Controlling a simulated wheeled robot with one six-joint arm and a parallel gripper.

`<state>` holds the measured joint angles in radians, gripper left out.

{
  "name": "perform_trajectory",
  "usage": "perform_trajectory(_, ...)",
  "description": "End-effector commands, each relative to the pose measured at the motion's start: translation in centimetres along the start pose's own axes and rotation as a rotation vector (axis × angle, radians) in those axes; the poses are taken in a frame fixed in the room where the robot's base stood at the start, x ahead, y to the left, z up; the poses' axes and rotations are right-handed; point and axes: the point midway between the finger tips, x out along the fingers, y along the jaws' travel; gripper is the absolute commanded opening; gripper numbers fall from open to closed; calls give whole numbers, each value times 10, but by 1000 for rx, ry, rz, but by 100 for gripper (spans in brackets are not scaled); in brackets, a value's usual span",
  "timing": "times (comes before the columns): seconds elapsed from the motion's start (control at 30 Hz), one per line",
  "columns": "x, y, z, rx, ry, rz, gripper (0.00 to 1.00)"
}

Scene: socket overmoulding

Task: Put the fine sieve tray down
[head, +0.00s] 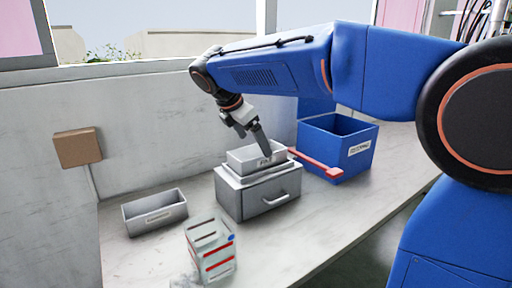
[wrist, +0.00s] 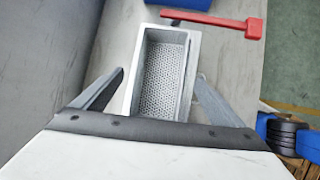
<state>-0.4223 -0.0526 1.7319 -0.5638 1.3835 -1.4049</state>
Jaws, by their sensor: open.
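The fine sieve tray (head: 245,161) is a small grey rectangular tray with a label on its front wall. It sits level on top of a grey box-shaped unit (head: 257,198) with a handle on its front. In the wrist view the tray (wrist: 190,70) shows a perforated floor and looks empty. My gripper (head: 253,143) is right above the tray in the head view. In the wrist view its fingers (wrist: 160,76) are open, one on each side of the tray, with a gap visible on the left. Contact on the right side cannot be told.
A blue labelled bin (head: 335,150) stands behind right. A red bar (head: 315,164) lies between it and the unit. A grey labelled tray (head: 155,212) is at left. A clear container with red stripes (head: 210,250) stands in front. The bench (head: 300,240) is clear at front right.

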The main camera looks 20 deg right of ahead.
Motion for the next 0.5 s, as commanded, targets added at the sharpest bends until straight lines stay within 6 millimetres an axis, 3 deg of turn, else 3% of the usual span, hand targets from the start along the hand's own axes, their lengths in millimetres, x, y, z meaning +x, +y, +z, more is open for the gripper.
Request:
perform_trajectory(0.2, -43, 1, 0, 0, 1, 2, 92)
perform_trajectory(0.5, -76, 0, 0, 0, 0, 1, 92)
